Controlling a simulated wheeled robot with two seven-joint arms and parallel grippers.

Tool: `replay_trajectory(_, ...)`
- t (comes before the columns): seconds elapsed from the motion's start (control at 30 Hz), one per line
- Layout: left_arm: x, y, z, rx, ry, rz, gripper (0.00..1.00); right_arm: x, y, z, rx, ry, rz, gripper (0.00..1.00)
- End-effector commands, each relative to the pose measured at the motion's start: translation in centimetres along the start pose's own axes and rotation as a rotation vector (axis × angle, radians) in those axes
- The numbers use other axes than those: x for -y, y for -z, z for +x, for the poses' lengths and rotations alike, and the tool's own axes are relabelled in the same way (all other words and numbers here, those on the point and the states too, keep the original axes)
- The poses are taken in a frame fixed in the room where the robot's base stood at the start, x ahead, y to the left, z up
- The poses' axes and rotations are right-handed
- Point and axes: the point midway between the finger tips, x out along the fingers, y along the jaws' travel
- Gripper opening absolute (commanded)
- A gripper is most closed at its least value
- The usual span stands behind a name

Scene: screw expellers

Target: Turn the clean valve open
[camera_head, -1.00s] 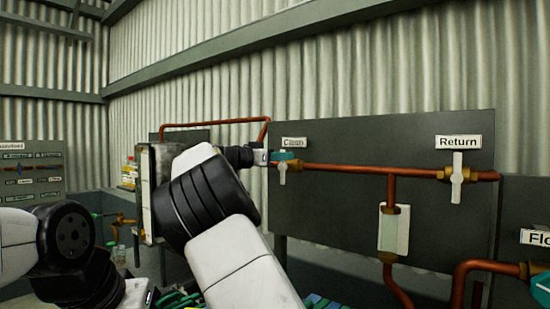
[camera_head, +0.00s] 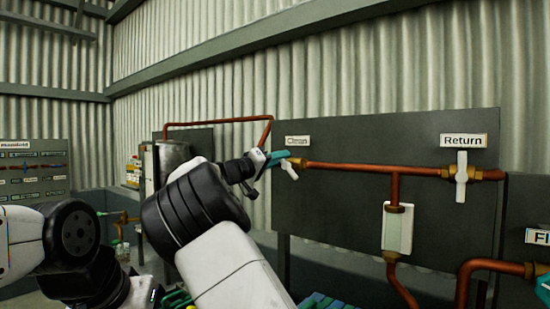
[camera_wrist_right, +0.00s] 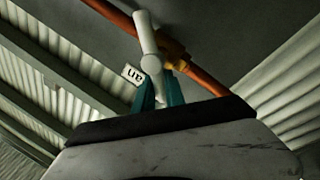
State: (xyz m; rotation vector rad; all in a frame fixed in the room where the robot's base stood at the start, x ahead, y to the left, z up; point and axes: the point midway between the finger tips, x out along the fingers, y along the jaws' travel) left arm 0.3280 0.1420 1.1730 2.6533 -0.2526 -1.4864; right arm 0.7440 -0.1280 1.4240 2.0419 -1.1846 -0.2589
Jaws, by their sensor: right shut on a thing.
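The clean valve's white handle (camera_head: 289,169) is at the left end of the copper pipe, under the "Clean" label (camera_head: 297,141). It slants down and to the right in the head view. My right gripper (camera_head: 278,158) has teal fingers and is at this handle. In the right wrist view, the white handle (camera_wrist_right: 148,40) runs down between the teal fingers of my right gripper (camera_wrist_right: 160,93), which is shut on it. The brass valve body (camera_wrist_right: 173,50) is beside it on the pipe. My left arm shows at the lower left, but its gripper is out of view.
A return valve (camera_head: 462,172) with an upright white handle is on the right of the dark panel (camera_head: 345,210). A white-backed sight glass (camera_head: 397,230) hangs below the pipe. Another labelled panel (camera_head: 25,170) stands far left. Corrugated wall is behind.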

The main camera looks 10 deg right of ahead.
Motion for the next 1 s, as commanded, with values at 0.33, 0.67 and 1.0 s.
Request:
replay_trajectory(0.33, 0.0, 0.0, 0.0, 0.000, 0.000, 0.000, 0.36, 1.2, -0.2, -0.4, -0.087, 0.003, -0.319, 0.00)
replay_trajectory(0.67, 0.0, 0.0, 0.0, 0.000, 0.000, 0.000, 0.36, 2.0, -0.6, -0.6, -0.156, 0.003, -0.579, 0.00)
replay_trajectory(1.0, 0.0, 0.0, 0.0, 0.000, 0.000, 0.000, 0.36, 2.4, -0.9, -0.7, -0.198, 0.003, -0.729, 0.00)
